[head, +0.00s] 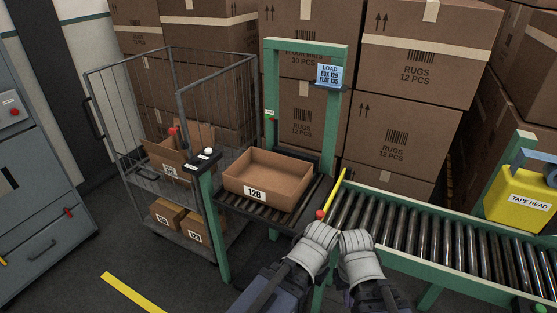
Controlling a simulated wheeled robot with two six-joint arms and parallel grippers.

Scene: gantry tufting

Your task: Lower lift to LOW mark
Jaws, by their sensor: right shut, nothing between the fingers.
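The lift is a dark roller platform (245,207) at a green upright frame (331,122). An open cardboard box labelled 128 (278,164) rests on it, close to the conveyor's roller level. A small green-and-white marker (270,114) is on the frame's left post; its text is too small to read. A red knob (320,214) stands at the platform's front right corner. My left gripper (322,233) is just below this knob; contact and its jaws cannot be made out. My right gripper (355,239) is shut and empty beside it, in front of the conveyor.
A green roller conveyor (430,231) runs right to a yellow tape head (520,198). A post with a black control box (204,158) stands left of the platform. A wire cage cart (140,180) holds boxes. Stacked rug cartons (418,72) fill the back; grey cabinet (40,190) at left.

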